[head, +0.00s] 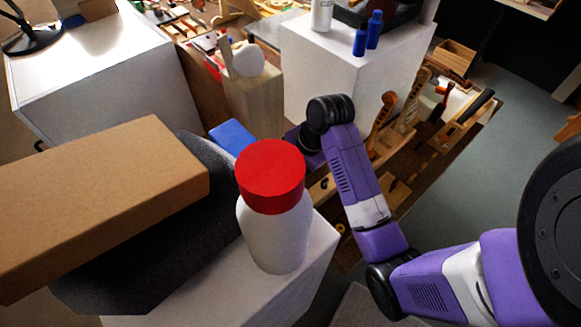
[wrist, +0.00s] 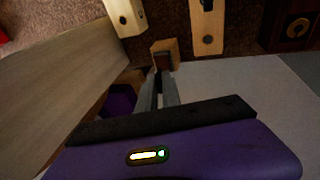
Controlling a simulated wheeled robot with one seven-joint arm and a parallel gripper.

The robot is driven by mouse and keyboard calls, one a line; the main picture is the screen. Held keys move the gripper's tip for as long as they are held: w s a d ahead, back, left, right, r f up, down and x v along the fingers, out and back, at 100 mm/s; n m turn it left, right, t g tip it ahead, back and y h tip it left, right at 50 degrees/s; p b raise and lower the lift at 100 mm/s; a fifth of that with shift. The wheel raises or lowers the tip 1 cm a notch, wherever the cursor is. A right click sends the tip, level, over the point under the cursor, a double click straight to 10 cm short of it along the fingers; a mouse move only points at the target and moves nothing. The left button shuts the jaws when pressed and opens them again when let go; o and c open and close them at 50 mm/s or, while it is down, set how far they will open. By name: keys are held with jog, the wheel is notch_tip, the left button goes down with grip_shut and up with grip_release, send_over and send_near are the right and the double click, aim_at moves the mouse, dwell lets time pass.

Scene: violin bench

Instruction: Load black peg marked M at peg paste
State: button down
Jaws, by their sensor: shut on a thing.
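In the wrist view my gripper (wrist: 161,75) has its two grey fingers close together, shut on a small dark brown piece (wrist: 162,62). The piece is mostly covered by the fingertips, and no letter M can be read on it. A small wooden block (wrist: 166,46) is right behind the fingertips; whether they touch I cannot tell. I cannot single out the peg paste in either view.
A cardboard box (head: 100,200) on a dark cloth bundle and the bottle stand in front. A white box with blue bottles (head: 330,70) stands behind my arm. In the wrist view a pale wooden board (wrist: 60,80) rises close on the left, and wooden pieces (wrist: 207,25) lie beyond.

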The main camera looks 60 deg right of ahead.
jog(key=shift+f, duration=0.55)
dwell(1.4)
jog(key=shift+r, duration=0.1)
notch_tip(320, 180, up, 7)
jog(key=p, duration=0.6)
dwell(0.9)
jog(key=w+a+f+m+h+b, duration=0.1)
jog(key=a+f+m+b, duration=0.1)
jog(key=a+m, duration=0.3)
jog(key=w+a+f+m+g+h+b, duration=0.1)
jog(key=a+f+m+h+b, duration=0.1)
jog(key=a+f+m, duration=0.3)
jog(key=w+a+f+m+g+h+b, duration=0.1)
jog(key=a+f+m, duration=0.3)
jog(key=a, duration=0.7)
jog(key=shift+w+f+m+h+b, duration=0.3)
jog(key=shift+w+m+b, duration=0.3)
jog(key=shift+b, duration=0.2)
